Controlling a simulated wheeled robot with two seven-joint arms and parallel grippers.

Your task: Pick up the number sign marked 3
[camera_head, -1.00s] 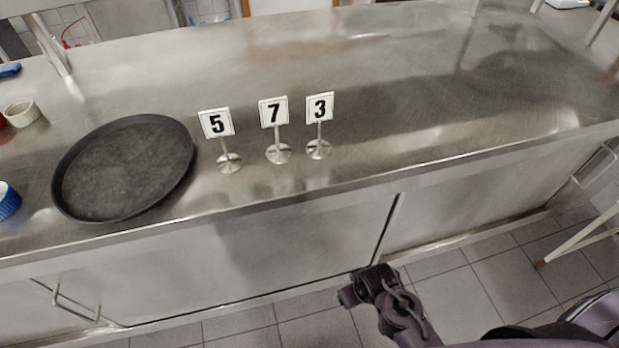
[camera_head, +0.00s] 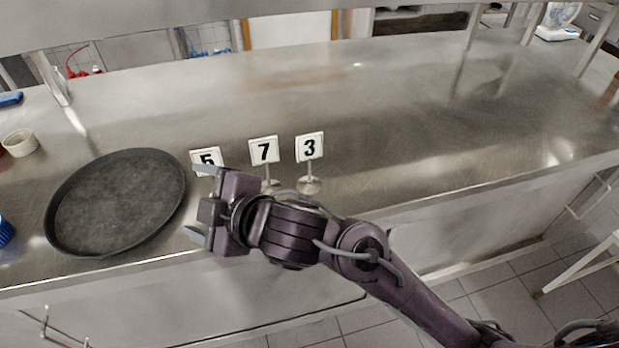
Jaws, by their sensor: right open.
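The number sign marked 3 (camera_head: 309,147) stands upright on a round metal base on the steel counter (camera_head: 420,130). It is the rightmost of three signs, and its base shows just behind my right arm. The sign marked 7 (camera_head: 264,150) stands to its left, with its base partly hidden by my arm. The sign marked 5 (camera_head: 206,158) is further left, its lower part hidden behind my right gripper (camera_head: 199,203). That gripper is open and empty, pointing left, in front of the 5 sign and left of the 3 sign. My left gripper is not in view.
A round black tray (camera_head: 115,203) lies on the counter just left of my right gripper. A small cream bowl (camera_head: 20,142) and a blue cup (camera_head: 4,232) are at the far left. The counter right of the signs is clear.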

